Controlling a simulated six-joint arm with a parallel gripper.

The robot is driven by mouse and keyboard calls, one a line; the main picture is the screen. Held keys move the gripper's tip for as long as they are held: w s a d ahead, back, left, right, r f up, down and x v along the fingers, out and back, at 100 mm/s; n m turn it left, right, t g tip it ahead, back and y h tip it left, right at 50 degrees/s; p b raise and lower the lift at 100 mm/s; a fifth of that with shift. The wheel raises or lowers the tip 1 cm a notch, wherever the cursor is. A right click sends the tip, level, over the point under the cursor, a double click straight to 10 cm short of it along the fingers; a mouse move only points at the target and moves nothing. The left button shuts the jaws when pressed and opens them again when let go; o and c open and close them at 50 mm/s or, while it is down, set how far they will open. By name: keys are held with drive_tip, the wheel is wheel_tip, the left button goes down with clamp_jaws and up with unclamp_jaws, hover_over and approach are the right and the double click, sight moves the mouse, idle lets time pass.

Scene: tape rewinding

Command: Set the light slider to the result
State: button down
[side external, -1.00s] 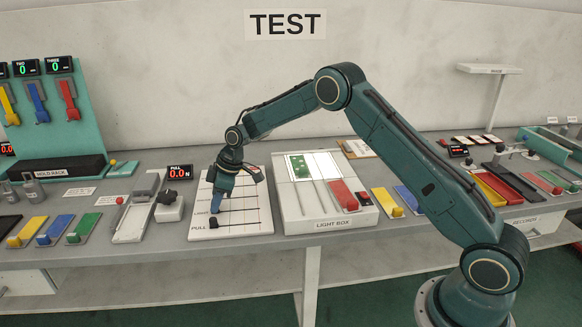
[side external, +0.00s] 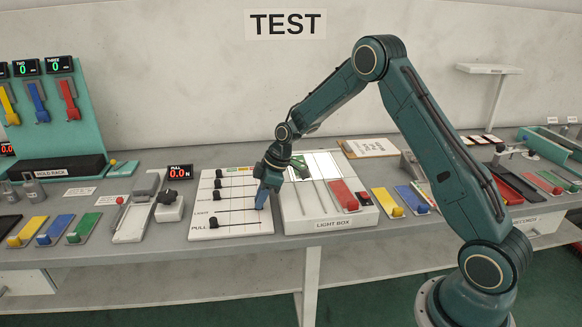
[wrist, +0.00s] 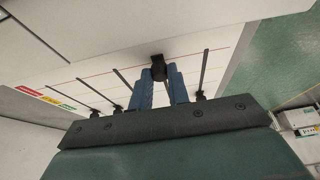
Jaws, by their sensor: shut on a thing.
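The white slider panel (side external: 232,231) lies on the bench with several black knobs in slots. My gripper (side external: 261,206) is down at its right edge, in the slot of the row labelled LIGHT (side external: 201,214). In the wrist view my gripper (wrist: 160,88) is shut on that row's black knob (wrist: 158,66). The knob stands well along its slot, apart from the others, at a red line. The PULL knob (side external: 213,222) and the upper knobs (side external: 218,184) sit toward the left ends of their slots. My fingers hide the held knob in the side view.
The light box (side external: 325,216), with a lit white top and a red block (side external: 342,192), stands close to the panel's right. A small grey device (side external: 169,207) stands to its left, by a PULL display (side external: 179,171) reading 0.0 N.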

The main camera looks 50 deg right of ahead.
drive_tip(key=shift+s+d, duration=0.15)
drive_tip(key=shift+d, duration=0.1)
drive_tip(key=c, duration=1.6)
unclamp_jaws()
drive_tip(key=shift+o, duration=1.4)
drive_tip(key=shift+a, duration=0.1)
drive_tip(key=shift+r, duration=0.1)
drive_tip(key=v, duration=1.3)
drive_tip(key=shift+r, duration=0.3)
drive_tip(key=shift+s, duration=0.1)
